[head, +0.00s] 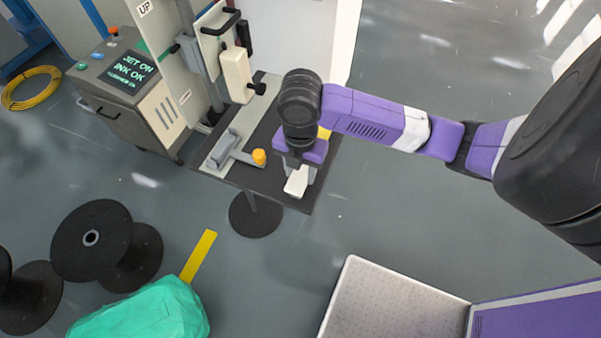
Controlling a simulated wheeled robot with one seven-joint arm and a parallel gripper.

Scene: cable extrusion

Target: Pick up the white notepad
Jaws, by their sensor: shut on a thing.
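The white notepad (296,181) is at the front right of the small dark table (235,172). My gripper (298,170) comes down from above, with its jaws shut on the notepad. The near part of the notepad shows between the jaws; the rest is hidden under my purple gripper body. I cannot tell whether the notepad touches the table top or is slightly above it.
A grey device (222,148) and an orange-capped item (259,157) stand on the table left of my gripper. A machine with a screen (133,70) is behind left. Black spools (92,240) and a green covered heap (150,312) lie front left. Floor right of the table is clear.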

